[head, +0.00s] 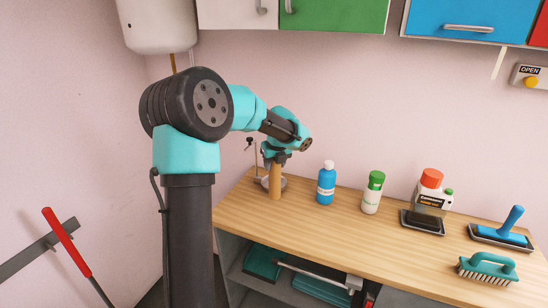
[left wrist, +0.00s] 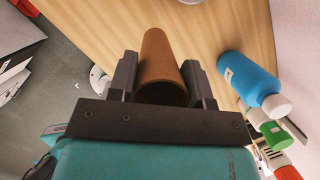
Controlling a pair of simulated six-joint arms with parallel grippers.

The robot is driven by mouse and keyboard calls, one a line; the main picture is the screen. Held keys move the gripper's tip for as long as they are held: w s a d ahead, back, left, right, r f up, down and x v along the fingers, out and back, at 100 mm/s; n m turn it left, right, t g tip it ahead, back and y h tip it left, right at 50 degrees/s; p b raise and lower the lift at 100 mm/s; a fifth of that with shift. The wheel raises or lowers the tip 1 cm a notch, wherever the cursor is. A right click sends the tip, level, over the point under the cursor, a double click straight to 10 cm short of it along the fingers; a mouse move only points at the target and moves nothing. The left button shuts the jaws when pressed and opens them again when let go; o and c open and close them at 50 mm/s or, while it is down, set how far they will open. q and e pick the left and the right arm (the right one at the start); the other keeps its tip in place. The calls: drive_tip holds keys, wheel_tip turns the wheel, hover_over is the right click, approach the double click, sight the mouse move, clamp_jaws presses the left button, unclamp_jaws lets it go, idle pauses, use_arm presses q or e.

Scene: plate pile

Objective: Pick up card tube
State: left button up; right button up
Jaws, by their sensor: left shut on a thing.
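The card tube (head: 275,181) is a plain brown cylinder standing upright at the left end of the wooden bench. My left gripper (head: 276,160) is above it, pointing down, with its fingers at the tube's upper end. In the left wrist view the tube (left wrist: 161,65) lies between the two dark fingers of the gripper (left wrist: 163,88), which are shut on it. Its open end faces the camera. I cannot tell whether its bottom touches the bench. My right gripper is not in view.
A blue bottle (head: 326,186) stands close to the right of the tube. A green-capped white bottle (head: 372,195), a red-capped container (head: 430,190), a blue-handled tool (head: 510,222) and a green brush (head: 487,265) stand farther right. The bench front (head: 300,232) is clear.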

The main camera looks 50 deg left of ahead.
use_arm(q)
drive_tip(key=shift+s+d+r, duration=0.15)
drive_tip(key=shift+s+d, duration=0.8)
drive_tip(key=shift+d, duration=0.15)
